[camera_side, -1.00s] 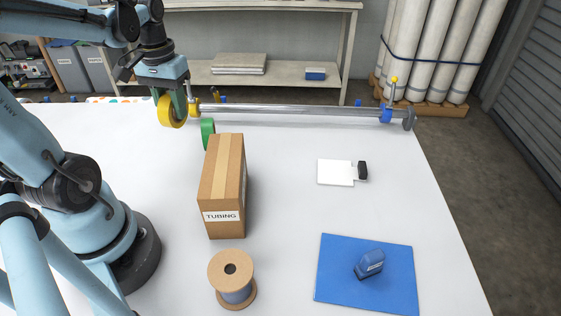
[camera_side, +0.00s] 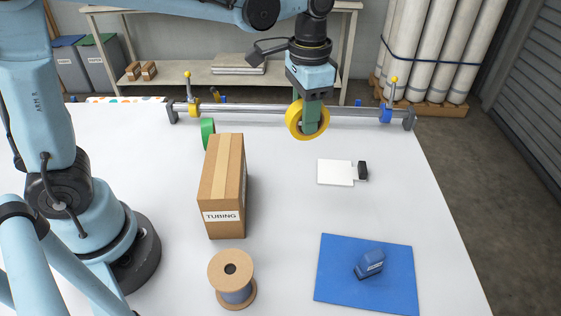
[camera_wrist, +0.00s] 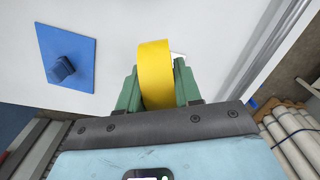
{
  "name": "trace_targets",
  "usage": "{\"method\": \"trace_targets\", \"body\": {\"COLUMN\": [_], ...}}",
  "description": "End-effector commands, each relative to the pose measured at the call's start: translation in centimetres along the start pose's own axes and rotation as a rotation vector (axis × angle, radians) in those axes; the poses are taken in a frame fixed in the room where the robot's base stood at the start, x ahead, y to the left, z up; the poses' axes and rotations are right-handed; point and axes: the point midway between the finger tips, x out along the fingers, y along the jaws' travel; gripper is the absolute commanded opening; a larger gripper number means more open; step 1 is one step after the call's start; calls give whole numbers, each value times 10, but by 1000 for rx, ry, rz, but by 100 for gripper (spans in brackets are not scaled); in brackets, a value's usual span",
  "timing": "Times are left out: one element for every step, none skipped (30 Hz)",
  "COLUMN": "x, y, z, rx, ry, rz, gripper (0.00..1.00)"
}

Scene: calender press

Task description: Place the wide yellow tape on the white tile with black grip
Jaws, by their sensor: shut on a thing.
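My gripper (camera_side: 312,120) is shut on the wide yellow tape (camera_side: 294,117), which stands on edge between the fingers, held above the table. In the wrist view the yellow tape (camera_wrist: 154,72) sits between the green fingers of my gripper (camera_wrist: 158,88). The white tile (camera_side: 335,173) with its black grip (camera_side: 362,170) lies flat on the table, in front of and to the right of the tape in the side view. In the wrist view the tape hides most of the tile; only a white corner (camera_wrist: 177,55) shows.
A cardboard box (camera_side: 222,190) marked TUBING stands left, with a green tape roll (camera_side: 207,131) behind it. A spool (camera_side: 232,275) stands in front. A blue mat (camera_side: 335,270) holds a blue stamp-like object (camera_side: 369,263). A metal bar (camera_side: 260,110) spans the back edge. Table around the tile is clear.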

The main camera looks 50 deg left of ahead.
Motion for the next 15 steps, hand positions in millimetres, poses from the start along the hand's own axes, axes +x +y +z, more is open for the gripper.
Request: {"method": "trace_targets", "body": {"x": [1, 2, 2, 3, 4, 4, 5, 5, 6, 6, 7, 7, 8, 10, 12], "y": [21, 32, 46, 56, 65, 76, 84, 90, 98, 102, 106, 109, 110, 110, 107], "z": [-12, -18, -25, -29, -33, -37, -40, -42, -44, -45, -46, -48, -49, -50, -52], "rx": [72, 110, 158, 190, 219, 256, 280, 300, 323, 337, 349, 361, 366, 370, 371], "ry": [0, 0, 0, 0, 0, 0, 0, 0, 0, 0, 0, 0, 0, 0, 0], "rz": [0, 0, 0, 0, 0, 0, 0, 0, 0, 0, 0, 0, 0, 0, 0], "gripper": [3, 3, 3, 3, 3, 3, 3, 3, 3, 3, 3, 3, 3, 3, 3]}}
